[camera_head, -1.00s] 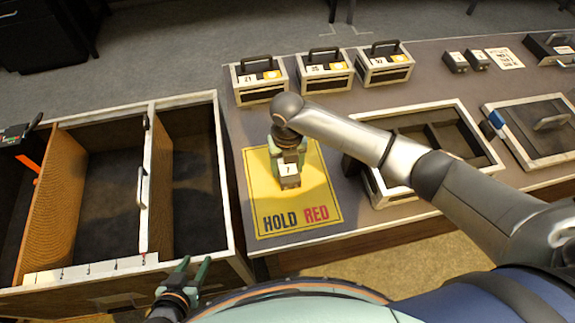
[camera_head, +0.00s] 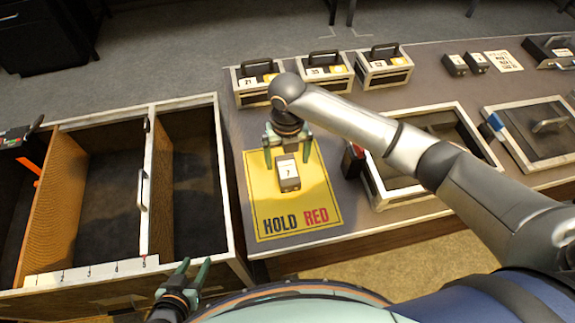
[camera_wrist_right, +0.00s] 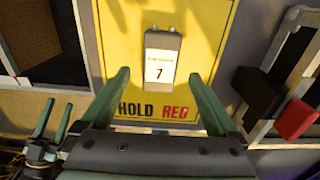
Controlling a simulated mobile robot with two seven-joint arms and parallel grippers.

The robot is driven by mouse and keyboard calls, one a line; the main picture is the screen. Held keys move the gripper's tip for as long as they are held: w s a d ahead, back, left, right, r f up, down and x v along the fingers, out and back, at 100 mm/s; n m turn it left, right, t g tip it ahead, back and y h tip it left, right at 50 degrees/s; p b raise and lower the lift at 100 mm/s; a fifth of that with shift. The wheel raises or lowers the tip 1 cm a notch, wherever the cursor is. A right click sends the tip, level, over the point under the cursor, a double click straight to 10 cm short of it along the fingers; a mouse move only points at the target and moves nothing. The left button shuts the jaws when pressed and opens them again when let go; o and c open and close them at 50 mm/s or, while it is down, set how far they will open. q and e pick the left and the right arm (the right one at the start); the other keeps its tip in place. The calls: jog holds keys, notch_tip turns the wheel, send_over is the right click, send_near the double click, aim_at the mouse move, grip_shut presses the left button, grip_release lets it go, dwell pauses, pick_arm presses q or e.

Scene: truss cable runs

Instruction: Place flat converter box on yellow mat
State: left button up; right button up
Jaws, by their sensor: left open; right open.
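The flat converter box (camera_head: 288,174), dark with a white label marked 7, lies on the yellow mat (camera_head: 265,205) above the words HOLD RED. In the right wrist view the box (camera_wrist_right: 161,60) lies flat with yellow showing all around it. My right gripper (camera_head: 287,150) is open, above and behind the box; in the right wrist view its two fingers (camera_wrist_right: 158,85) stand apart with nothing between them, clear of the box. My left gripper (camera_head: 196,272) is open and empty at the lower left, near the front edge of the wooden bin.
A divided wooden bin (camera_head: 146,215) stands left of the table. Several handled boxes (camera_head: 330,80) line the table's back. An open framed tray (camera_head: 375,190) and a lidded one (camera_head: 548,125) are on the right. A black and red block (camera_head: 353,160) sits beside the mat.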

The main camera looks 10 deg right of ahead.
aim_at(287, 170)
notch_tip(287, 170, up, 7)
jog(key=shift+f, duration=0.15)
dwell(0.6)
